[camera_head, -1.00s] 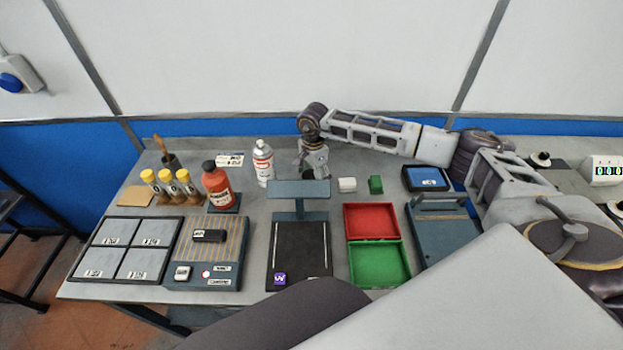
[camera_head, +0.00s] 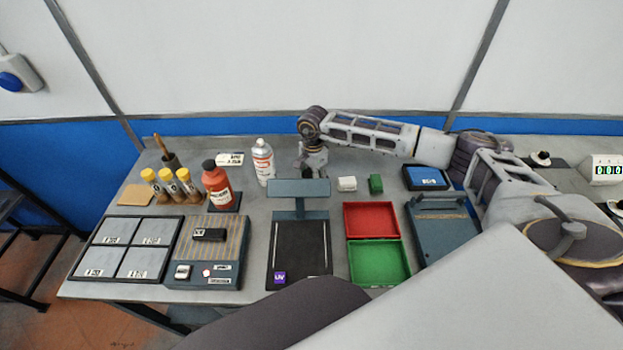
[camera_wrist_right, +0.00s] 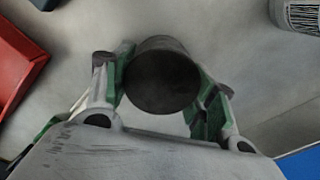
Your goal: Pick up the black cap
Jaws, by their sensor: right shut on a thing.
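The black cap (camera_wrist_right: 162,80) shows in the right wrist view as a dark round piece between the two green-padded fingers. My right gripper (camera_wrist_right: 165,90) is shut on it, with one finger on each side. In the head view my right gripper (camera_head: 313,168) points down over the back of the bench, behind the lamp stand. The cap cannot be made out there. Whether the cap touches the bench is not clear. My left gripper is not in view.
The spray can (camera_head: 263,163) stands left of the gripper, near the red bottle (camera_head: 217,185). The lamp stand (camera_head: 298,188) is in front.

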